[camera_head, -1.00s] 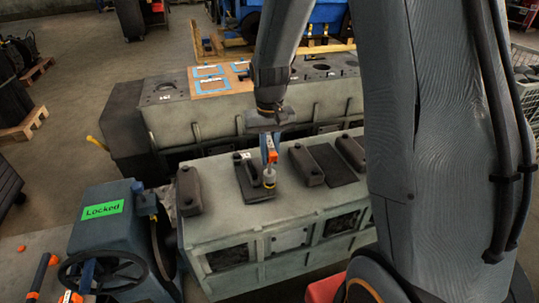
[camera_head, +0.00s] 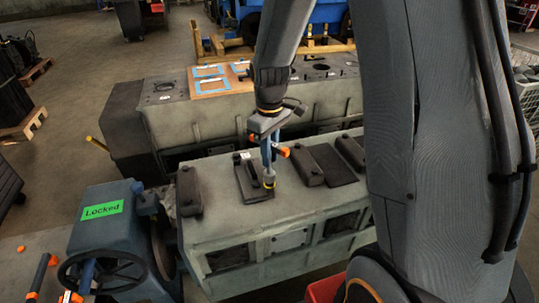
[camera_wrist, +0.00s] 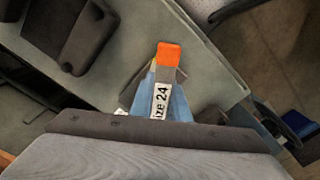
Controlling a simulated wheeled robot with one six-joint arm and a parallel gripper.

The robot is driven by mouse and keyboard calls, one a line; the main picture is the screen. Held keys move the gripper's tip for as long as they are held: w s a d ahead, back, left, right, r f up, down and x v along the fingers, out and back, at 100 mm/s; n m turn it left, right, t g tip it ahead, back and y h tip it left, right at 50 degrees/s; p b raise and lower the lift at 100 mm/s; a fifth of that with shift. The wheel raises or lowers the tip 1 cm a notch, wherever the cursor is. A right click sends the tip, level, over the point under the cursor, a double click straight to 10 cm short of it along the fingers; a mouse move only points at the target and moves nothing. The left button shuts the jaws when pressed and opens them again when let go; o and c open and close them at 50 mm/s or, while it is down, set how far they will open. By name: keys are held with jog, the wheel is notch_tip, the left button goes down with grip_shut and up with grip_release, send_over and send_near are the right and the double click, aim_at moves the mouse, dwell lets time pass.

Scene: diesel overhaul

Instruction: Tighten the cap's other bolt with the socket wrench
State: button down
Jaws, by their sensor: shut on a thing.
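The socket wrench (camera_head: 269,164) stands upright with its socket end down on the front right part of a dark cap (camera_head: 247,178) with a raised bar. The cap lies on top of the pale green engine block (camera_head: 225,220). My gripper (camera_head: 268,143) is shut on the wrench above the cap. An orange handle end points right in the head view. In the wrist view the wrench (camera_wrist: 165,80) shows an orange tip and a partly hidden label reading "ize 24". The bolt under the socket is hidden.
Other dark caps (camera_head: 305,166) and (camera_head: 189,190) sit on the same block. A blue machine with a handwheel and a green "Locked" sign (camera_head: 102,210) stands at the left. A second engine block (camera_head: 190,125) with blue-framed gaskets (camera_head: 209,85) stands behind.

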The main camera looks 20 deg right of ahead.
jog(key=n, duration=1.7)
jog(key=shift+d+n, duration=0.1)
jog(key=shift+n, duration=0.3)
dwell(0.5)
